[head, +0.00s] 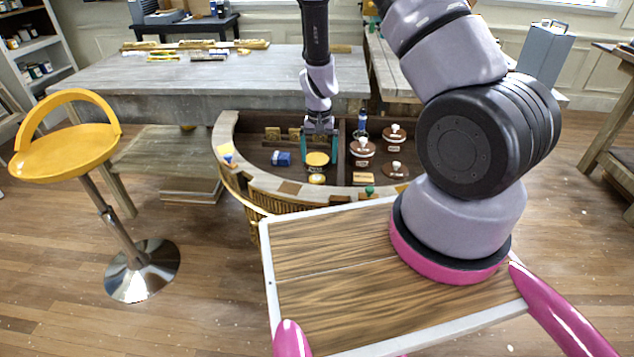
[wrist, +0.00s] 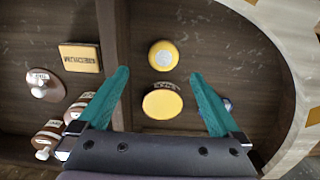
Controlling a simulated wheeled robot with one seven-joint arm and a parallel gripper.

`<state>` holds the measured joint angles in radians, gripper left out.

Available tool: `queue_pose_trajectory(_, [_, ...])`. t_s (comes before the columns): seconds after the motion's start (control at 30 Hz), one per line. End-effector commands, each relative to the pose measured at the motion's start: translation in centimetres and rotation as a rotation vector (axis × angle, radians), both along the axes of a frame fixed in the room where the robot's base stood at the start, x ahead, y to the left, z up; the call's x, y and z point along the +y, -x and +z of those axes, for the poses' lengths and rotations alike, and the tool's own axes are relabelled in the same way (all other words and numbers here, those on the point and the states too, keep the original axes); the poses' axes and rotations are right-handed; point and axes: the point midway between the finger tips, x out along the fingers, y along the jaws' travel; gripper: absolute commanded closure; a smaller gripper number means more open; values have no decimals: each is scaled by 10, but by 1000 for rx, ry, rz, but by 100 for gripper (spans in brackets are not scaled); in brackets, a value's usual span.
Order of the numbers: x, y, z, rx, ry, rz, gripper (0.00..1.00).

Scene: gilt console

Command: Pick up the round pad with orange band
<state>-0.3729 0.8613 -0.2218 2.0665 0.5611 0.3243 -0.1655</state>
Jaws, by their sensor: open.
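A small round pad with a yellow-orange band and a pale grey middle (wrist: 163,55) lies on the dark tray floor in the wrist view. In the head view it is the small yellow round (head: 317,179) near the curved front rim. A yellow-topped round container (head: 317,158) with a dark labelled side stands just behind it; it also shows in the wrist view (wrist: 162,104). My gripper (head: 319,162) points down, open and empty, over this compartment. In the wrist view its teal fingers (wrist: 160,74) flank the container, with the pad just ahead of the tips.
A divider (wrist: 112,40) separates this compartment from one holding a labelled wooden block (head: 363,179) and several brown lidded pots (head: 362,148). A blue object (head: 282,158) lies left of my gripper. The curved rim (head: 262,190) runs close in front. Bare floor shows left of the blue object.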

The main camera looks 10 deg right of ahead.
Motion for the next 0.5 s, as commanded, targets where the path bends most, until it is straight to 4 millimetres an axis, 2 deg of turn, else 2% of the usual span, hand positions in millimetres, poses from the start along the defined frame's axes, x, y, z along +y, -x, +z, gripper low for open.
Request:
queue_pose_trajectory(0.13, [0,0,-26,2,0,-2,0])
queue_pose_trajectory(0.37, [1,0,-44,1,0,0,0])
queue_pose_trajectory(0.5, [4,-1,-63,2,-1,-1,0])
